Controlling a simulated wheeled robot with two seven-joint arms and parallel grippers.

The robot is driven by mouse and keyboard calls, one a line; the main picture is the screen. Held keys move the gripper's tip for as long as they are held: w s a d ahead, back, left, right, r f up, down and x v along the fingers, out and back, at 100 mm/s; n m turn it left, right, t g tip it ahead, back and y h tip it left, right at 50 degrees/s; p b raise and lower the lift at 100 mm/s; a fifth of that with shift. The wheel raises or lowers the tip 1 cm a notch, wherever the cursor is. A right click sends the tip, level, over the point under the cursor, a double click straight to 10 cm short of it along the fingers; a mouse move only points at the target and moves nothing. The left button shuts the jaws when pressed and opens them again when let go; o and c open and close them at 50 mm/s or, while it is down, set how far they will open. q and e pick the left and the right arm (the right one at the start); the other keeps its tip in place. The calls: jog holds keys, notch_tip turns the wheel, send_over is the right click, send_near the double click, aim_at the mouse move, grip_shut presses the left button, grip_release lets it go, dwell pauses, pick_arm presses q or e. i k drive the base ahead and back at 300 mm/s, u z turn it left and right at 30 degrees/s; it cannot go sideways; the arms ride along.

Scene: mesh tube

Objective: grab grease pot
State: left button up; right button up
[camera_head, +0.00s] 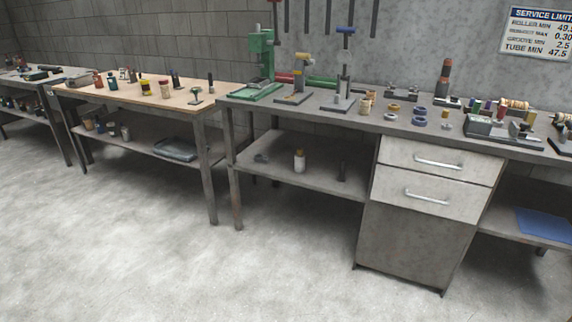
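I cannot tell for sure which item is the grease pot. A yellow and dark pot (146,88) stands on the wooden-topped bench, with a tan pot (164,89) to its right. Red containers (98,80) stand further left on the same bench. Neither of my grippers is in view.
The wooden-topped bench (120,94) and the grey bench (300,104) run along the wall. A green press (262,60) and several tools crowd the grey bench. A drawer cabinet (420,215) stands under it. The concrete floor in front is clear.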

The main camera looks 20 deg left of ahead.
aim_at(299, 161)
jog(key=u, duration=0.75)
jog(key=i, duration=1.1)
jog(key=u, duration=0.7)
jog(key=i, duration=1.75)
jog(key=z, duration=0.5)
